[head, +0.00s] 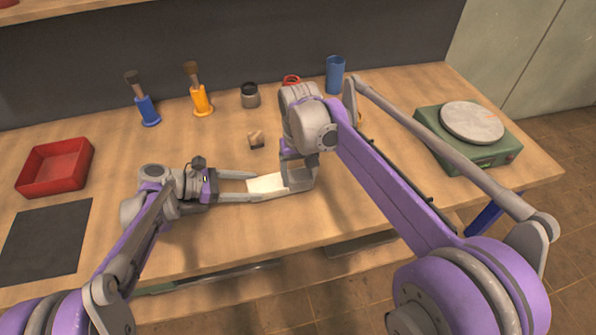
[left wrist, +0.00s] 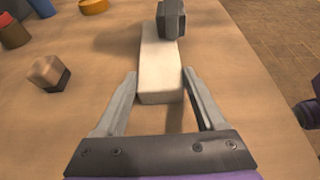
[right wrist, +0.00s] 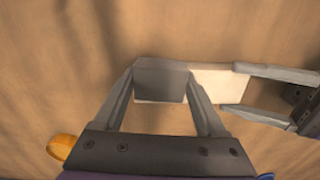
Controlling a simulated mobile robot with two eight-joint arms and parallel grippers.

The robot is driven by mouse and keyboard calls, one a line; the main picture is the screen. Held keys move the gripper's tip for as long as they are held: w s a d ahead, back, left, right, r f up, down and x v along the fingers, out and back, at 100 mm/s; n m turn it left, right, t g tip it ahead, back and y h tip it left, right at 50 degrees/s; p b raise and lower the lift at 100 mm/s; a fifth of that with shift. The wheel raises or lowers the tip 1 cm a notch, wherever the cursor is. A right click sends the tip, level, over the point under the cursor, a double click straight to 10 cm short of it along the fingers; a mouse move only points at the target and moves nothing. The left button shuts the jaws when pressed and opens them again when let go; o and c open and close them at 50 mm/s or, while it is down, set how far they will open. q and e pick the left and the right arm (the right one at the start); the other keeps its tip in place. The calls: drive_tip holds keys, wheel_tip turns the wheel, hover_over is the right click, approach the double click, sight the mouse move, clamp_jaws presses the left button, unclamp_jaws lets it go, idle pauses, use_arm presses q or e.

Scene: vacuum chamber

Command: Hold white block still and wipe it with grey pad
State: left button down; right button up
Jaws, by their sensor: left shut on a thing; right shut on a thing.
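The white block (head: 266,184) lies on the wooden table in front of me; it also shows in the left wrist view (left wrist: 160,68) and right wrist view (right wrist: 218,84). My left gripper (head: 251,186) is shut on its near end, one finger along each side (left wrist: 158,88). The dark grey pad (right wrist: 160,80) is between the fingers of my right gripper (right wrist: 160,76), which is shut on it. In the left wrist view the pad (left wrist: 171,20) is at the block's far end, seemingly against its top. In the head view my right gripper mostly hides the pad.
A small wood-and-dark block (head: 256,139) lies just behind. Blue (head: 147,108) and yellow (head: 201,98) brush holders, a jar (head: 250,96) and a blue cup (head: 335,74) stand at the back. A red tray (head: 56,167) and dark mat (head: 46,242) are left, a green scale (head: 467,137) right.

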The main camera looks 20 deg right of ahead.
drive_tip(key=w, duration=0.5)
drive_tip(key=shift+w, duration=0.35)
wheel_tip(320, 180, up, 8)
idle(0.4)
use_arm(q)
unclamp_jaws()
idle(0.3)
drive_tip(key=v, duration=1.2)
